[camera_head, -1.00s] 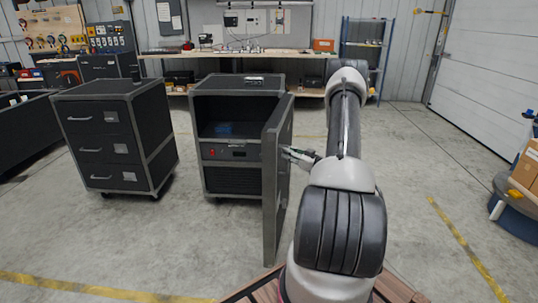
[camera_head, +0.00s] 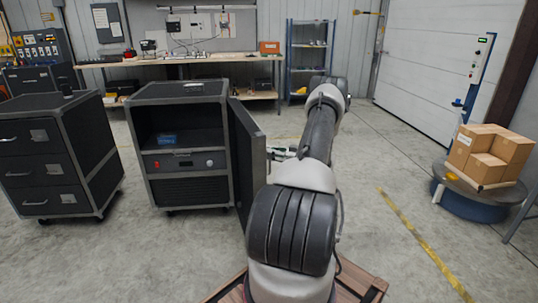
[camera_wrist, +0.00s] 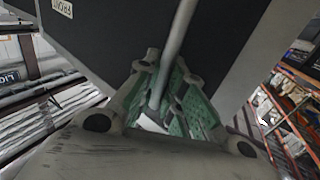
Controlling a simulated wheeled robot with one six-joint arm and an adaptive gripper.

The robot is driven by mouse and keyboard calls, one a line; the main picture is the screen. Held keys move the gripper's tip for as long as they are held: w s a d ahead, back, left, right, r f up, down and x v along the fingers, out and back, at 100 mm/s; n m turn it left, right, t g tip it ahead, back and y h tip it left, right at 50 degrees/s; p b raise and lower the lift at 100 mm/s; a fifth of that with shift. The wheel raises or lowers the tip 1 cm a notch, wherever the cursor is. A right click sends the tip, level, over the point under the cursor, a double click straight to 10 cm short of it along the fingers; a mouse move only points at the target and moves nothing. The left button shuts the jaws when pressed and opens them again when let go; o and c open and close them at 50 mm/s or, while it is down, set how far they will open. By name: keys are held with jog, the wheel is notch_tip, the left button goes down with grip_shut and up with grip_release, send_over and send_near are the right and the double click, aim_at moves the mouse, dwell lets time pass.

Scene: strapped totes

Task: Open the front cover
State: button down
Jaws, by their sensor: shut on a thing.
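The front cover (camera_head: 247,160) is a dark panel on the right side of the middle case (camera_head: 188,87). It stands swung open, sticking out toward me, and its inner face shows. The case's front is exposed. My gripper (camera_head: 284,153) is at the cover's outer side, on the right. In the wrist view, my gripper (camera_wrist: 168,82) has its green-padded fingers closed around the grey bar handle (camera_wrist: 178,35) of the cover. A small pale label (camera_wrist: 62,8) with printed letters is on the dark panel. My arm hides part of the floor behind the cover.
A dark drawer case (camera_head: 55,155) stands at the left. A blue object (camera_head: 166,139) lies inside the middle case's upper opening. A workbench (camera_head: 165,60) and blue shelf (camera_head: 308,60) are behind. Cartons (camera_head: 490,152) on a round base stand at right. The floor at right is largely clear.

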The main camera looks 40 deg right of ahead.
jog(key=c, duration=1.5)
grip_release()
jog(key=v, duration=1.2)
